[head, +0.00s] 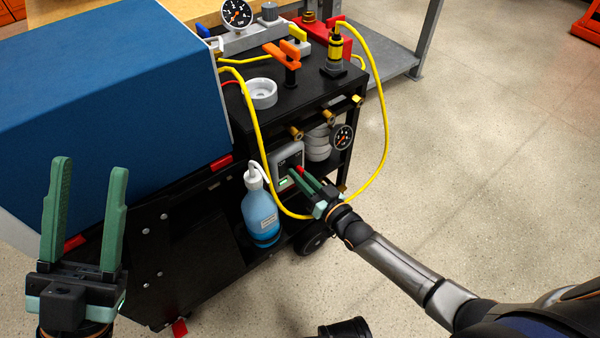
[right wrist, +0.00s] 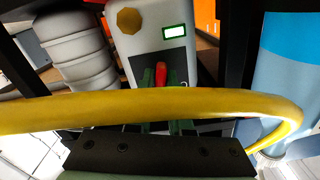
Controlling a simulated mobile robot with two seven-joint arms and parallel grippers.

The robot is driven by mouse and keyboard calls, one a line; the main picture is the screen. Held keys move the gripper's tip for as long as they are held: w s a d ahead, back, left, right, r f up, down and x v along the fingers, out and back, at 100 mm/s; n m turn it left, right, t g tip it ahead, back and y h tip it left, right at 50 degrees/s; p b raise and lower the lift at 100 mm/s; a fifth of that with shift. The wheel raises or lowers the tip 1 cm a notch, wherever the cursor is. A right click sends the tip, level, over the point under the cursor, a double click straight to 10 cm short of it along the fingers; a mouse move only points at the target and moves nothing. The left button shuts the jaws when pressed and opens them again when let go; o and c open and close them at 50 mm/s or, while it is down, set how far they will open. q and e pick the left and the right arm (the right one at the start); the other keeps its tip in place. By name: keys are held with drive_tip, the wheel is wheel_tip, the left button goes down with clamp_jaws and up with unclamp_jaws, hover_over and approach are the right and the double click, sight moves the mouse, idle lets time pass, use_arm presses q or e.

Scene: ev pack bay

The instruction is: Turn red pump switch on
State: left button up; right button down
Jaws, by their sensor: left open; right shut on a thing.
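The red pump switch (head: 300,169) sits on the front of a grey pump box (head: 287,157) on the black cart's lower level. My right gripper (head: 299,175) is at the box front, its green fingers shut on the red switch. In the right wrist view the red switch (right wrist: 161,74) stands between the two fingers (right wrist: 161,82), below a small lit display (right wrist: 174,32) on the pump box (right wrist: 150,45). The fingers hide part of the switch and its markings. My left gripper (head: 90,167) is open and empty in front of the blue box.
A yellow hose (head: 384,120) loops around my right gripper and crosses close to the right wrist camera (right wrist: 220,103). A blue bottle (head: 260,213) stands left of the pump box. White stacked canisters (head: 318,143) and a gauge (head: 342,137) are to its right. The large blue box (head: 110,100) fills the left.

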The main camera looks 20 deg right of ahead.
use_arm(q)
drive_tip(key=shift+a+r, duration=0.1)
drive_tip(key=shift+r, duration=0.1)
use_arm(e)
drive_tip(key=shift+m, duration=1.2)
drive_tip(key=c, duration=0.9)
unclamp_jaws()
use_arm(q)
wheel_tip(320, 180, up, 4)
drive_tip(key=p, duration=0.4)
drive_tip(key=shift+a, duration=0.15)
use_arm(e)
drive_tip(key=v, duration=1.2)
drive_tip(key=shift+s+d, duration=0.15)
drive_tip(key=shift+s, duration=0.1)
drive_tip(key=shift+r, duration=0.1)
